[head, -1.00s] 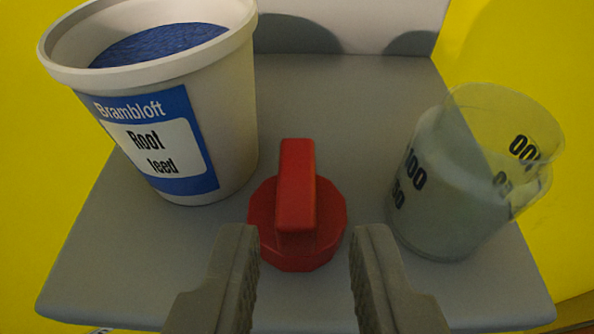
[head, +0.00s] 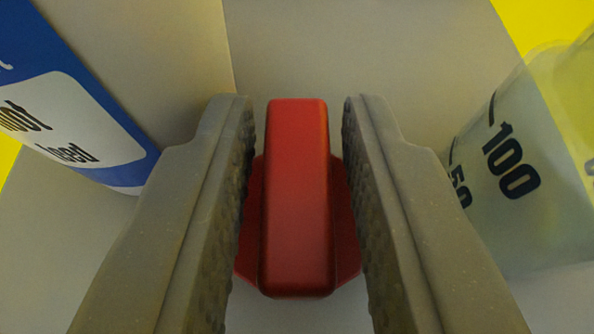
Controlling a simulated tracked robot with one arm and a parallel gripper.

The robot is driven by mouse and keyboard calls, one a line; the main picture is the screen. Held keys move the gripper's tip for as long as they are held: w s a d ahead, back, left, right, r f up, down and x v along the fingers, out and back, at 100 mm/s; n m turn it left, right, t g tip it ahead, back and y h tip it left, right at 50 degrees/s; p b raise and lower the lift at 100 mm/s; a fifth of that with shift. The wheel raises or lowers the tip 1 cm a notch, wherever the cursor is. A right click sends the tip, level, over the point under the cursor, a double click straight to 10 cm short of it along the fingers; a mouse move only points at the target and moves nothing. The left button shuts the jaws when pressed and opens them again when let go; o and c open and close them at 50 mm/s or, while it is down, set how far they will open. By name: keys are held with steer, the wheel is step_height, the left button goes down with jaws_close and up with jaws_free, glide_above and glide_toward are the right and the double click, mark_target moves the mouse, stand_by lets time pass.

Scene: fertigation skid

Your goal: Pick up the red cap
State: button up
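The red cap (head: 297,200) sits on the grey shelf, with its raised grip bar pointing away from me and its wider base showing on both sides below. My gripper (head: 298,115) is open, with one grey ridged finger on each side of the grip bar. A narrow gap shows between the bar and each finger, so neither finger visibly touches the bar. The fingers hide the outer edges of the cap's base.
A white tub with a blue label (head: 75,110) stands close to the left finger. A clear measuring beaker (head: 520,190) with black marks stands close on the right. The grey shelf (head: 290,50) is bare beyond the cap.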

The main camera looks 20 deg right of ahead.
jaws_close()
steer(key=shift+r, duration=0.2)
